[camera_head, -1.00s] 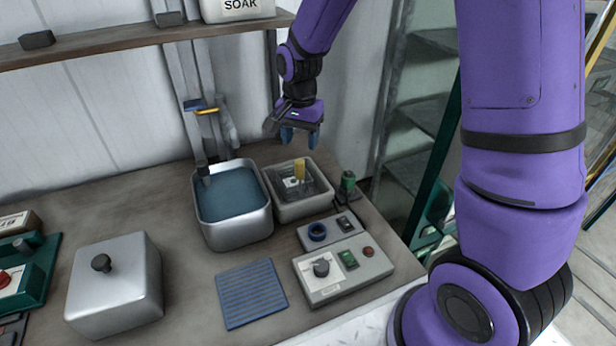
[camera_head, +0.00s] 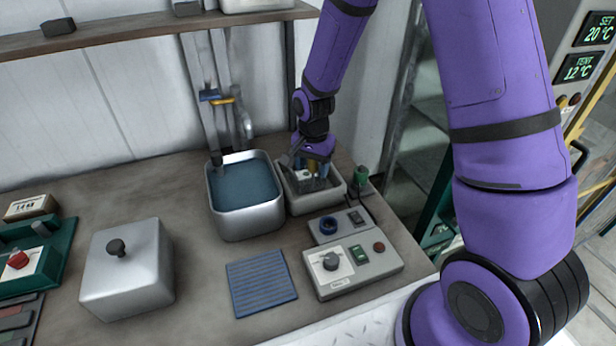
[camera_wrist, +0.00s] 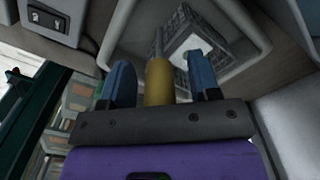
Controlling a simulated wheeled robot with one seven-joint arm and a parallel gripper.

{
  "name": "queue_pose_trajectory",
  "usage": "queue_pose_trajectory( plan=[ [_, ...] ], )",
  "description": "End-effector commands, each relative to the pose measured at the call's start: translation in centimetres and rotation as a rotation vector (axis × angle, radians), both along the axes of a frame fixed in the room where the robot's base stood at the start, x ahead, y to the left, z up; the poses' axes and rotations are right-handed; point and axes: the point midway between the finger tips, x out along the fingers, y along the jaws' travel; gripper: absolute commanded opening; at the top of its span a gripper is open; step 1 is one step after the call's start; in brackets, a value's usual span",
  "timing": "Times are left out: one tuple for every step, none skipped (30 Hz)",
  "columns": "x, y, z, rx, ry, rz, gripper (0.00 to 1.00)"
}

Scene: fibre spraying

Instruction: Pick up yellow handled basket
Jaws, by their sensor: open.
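The basket's yellow handle (camera_wrist: 158,80) stands upright between the two blue fingers of my gripper (camera_wrist: 163,82) in the wrist view. The fingers are open, with a small gap on each side of the handle. The mesh basket (camera_wrist: 180,35) sits inside a grey square tub and holds a pale item with a light round spot.
A metal bath of blue liquid (camera_head: 246,190) stands left of the tub. A control box (camera_head: 350,268), a switch panel and a green-topped item (camera_head: 361,177) are near the right edge. A blue ribbed mat (camera_head: 261,287) and a metal lid (camera_head: 127,270) lie in front.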

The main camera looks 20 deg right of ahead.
Motion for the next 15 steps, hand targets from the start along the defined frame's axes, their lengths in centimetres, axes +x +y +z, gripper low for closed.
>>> queue_pose_trajectory(
  plan=[
    [0.00,0.00,-0.09,0.000,0.000,0.000,0.56],
    [0.01,0.00,-0.10,0.001,-0.001,0.000,0.56],
    [0.01,0.00,-0.09,0.000,-0.001,0.000,0.56],
    [0.01,0.00,-0.08,0.000,-0.001,0.000,0.56],
    [0.01,0.00,-0.08,0.000,-0.001,0.000,0.56],
    [0.01,0.01,-0.08,0.000,0.000,0.001,0.56],
    [0.01,0.01,-0.07,0.000,0.000,0.001,0.52],
    [0.01,0.01,-0.07,0.000,0.000,0.001,0.45],
    [0.00,0.00,-0.07,0.000,0.000,0.001,0.36],
    [0.00,0.00,-0.07,0.000,0.000,0.001,0.29],
    [0.01,0.01,-0.07,0.000,0.000,0.001,0.22],
    [0.01,0.01,-0.07,0.000,0.000,0.001,0.13],
    [0.01,0.01,-0.06,0.000,0.000,0.001,0.06],
    [0.00,0.00,-0.06,0.000,0.000,0.001,0.00],
    [0.01,0.01,-0.06,0.000,0.000,0.001,0.00]
  ],
)
